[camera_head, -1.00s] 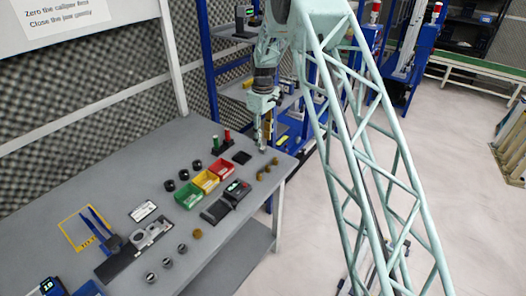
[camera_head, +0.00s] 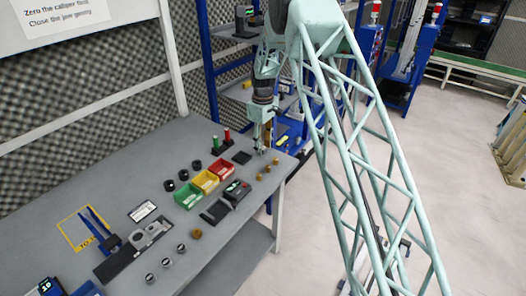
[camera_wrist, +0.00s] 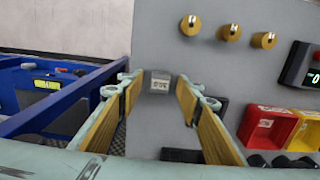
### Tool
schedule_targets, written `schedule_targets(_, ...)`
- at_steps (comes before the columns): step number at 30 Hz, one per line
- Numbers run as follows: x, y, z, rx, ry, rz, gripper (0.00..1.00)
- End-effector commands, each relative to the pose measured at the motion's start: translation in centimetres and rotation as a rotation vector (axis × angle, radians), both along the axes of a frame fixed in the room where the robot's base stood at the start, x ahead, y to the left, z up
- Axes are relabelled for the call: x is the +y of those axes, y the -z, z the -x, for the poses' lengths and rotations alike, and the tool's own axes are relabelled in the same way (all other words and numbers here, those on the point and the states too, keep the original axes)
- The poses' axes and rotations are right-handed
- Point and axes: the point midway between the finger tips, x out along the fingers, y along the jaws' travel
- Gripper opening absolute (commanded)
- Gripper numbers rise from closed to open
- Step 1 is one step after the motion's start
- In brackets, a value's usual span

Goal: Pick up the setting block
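The setting block (camera_wrist: 160,83) is a small light grey block with dark markings on its face. In the wrist view it sits on the grey table, between the tips of my gripper (camera_wrist: 158,96). The two yellow-padded fingers are spread, with a narrow gap showing on each side of the block. In the head view my gripper (camera_head: 261,145) points down over the far right corner of the table, near the dark square pad. The block is too small to make out clearly there.
Several brass cylinders (camera_wrist: 229,32) stand beside the block. Red (camera_head: 221,169), yellow (camera_head: 205,181) and green (camera_head: 187,196) bins stand on the table (camera_head: 135,185) nearby. The table edge is close to my gripper, with a blue frame (camera_wrist: 60,115) beyond it.

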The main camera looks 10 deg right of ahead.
Motion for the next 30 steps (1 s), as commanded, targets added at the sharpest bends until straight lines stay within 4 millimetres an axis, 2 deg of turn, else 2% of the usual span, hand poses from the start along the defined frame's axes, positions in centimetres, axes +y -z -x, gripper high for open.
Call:
schedule_targets(3,0.0,0.0,0.0,0.000,0.000,0.000,0.31)
schedule_targets(12,0.0,0.0,0.0,0.000,0.000,0.000,0.04)
schedule_targets(23,0.0,-0.2,0.0,0.000,0.000,0.000,0.04)
schedule_targets(30,0.0,-1.4,0.0,-0.001,0.000,0.000,0.04)
